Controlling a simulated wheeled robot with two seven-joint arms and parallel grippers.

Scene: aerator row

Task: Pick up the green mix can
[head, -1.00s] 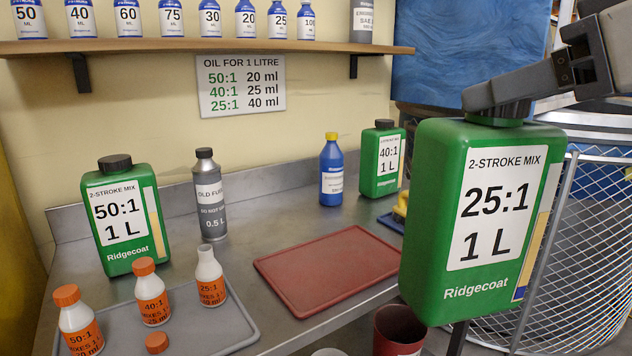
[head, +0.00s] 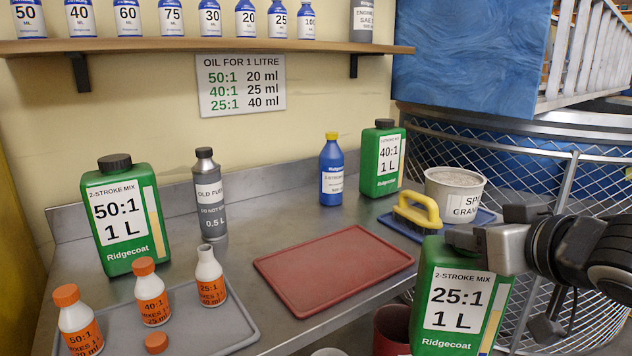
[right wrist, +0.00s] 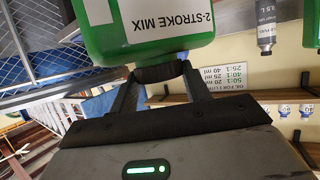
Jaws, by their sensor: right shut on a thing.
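A green 2-stroke mix can labelled 25:1 1 L (head: 495,318) hangs upright from my right gripper (head: 468,240), at the lower right of the head view. The gripper is shut on the can's black cap (right wrist: 158,73); the right wrist view shows both fingers around it and the green can body (right wrist: 150,40). The can's bottom is cut off by the frame. A green can labelled 50:1 (head: 125,222) stands at the left of the bench, and one labelled 40:1 (head: 382,160) stands at the back right. My left gripper is not in view.
A red mat (head: 333,268) lies bare mid-bench. A grey tray (head: 225,330) holds small orange-labelled bottles. A blue bottle (head: 331,172) and grey bottle (head: 210,195) stand behind. A yellow brush (head: 417,208) and white tub (head: 453,187) are beside the held can, near a wire cage (head: 590,170).

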